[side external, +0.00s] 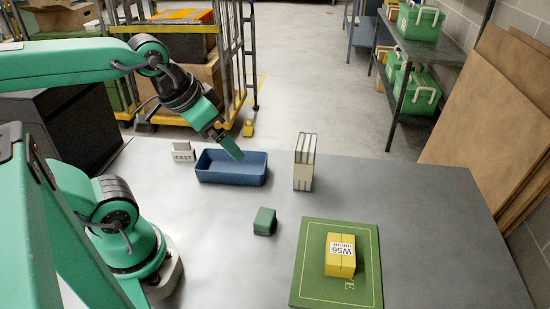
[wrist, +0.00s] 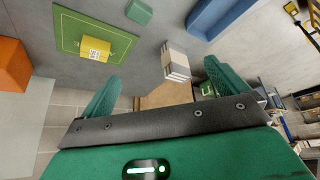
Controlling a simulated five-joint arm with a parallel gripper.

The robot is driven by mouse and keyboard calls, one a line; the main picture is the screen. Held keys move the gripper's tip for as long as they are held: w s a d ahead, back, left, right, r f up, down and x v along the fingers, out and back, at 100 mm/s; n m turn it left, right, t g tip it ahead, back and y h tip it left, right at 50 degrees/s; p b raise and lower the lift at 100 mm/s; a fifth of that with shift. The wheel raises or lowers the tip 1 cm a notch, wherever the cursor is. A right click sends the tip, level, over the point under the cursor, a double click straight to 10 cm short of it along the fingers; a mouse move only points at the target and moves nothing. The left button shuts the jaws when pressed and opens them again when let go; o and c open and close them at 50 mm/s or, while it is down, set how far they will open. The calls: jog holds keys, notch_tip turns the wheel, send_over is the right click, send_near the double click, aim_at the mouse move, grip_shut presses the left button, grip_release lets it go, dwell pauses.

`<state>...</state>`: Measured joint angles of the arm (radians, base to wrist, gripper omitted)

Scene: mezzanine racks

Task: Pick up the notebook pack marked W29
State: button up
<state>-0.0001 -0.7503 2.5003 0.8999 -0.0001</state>
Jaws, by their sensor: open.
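A pale pack of several upright, thin, book-like slabs (side external: 304,165) stands on the grey table, right of the blue tray; I can read no W29 mark on it. In the wrist view the pack (wrist: 175,62) shows beyond and between my fingers. My gripper (side external: 233,150) is open and empty, above the blue tray and left of the pack, apart from it. Both green fingers show spread in the wrist view (wrist: 160,84). A yellow pack (side external: 340,255) with a white label, upside down and seeming to read W56, lies on a green mat (side external: 312,284).
The blue tray (side external: 231,178) looks empty. A small white WEST sign (side external: 182,152) stands left of it. A dark green block (side external: 264,222) sits between pack and mat. The table right of the pack is clear. An orange object (wrist: 12,66) shows at the wrist view's left edge.

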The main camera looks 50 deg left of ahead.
dwell(0.4)
jog(key=m+g, duration=0.5)
jog(key=m, duration=0.4)
send_near(306, 141)
notch_tip(306, 141, down, 6)
jog(key=shift+s+d+r, duration=0.1)
jog(key=shift+s+d, duration=0.05)
jog(key=shift+s, duration=0.05)
jog(key=shift+w+f+g, duration=0.3)
jog(key=shift+w+f, duration=0.1)
jog(key=shift+f, duration=0.15)
jog(key=shift+f, duration=1.3)
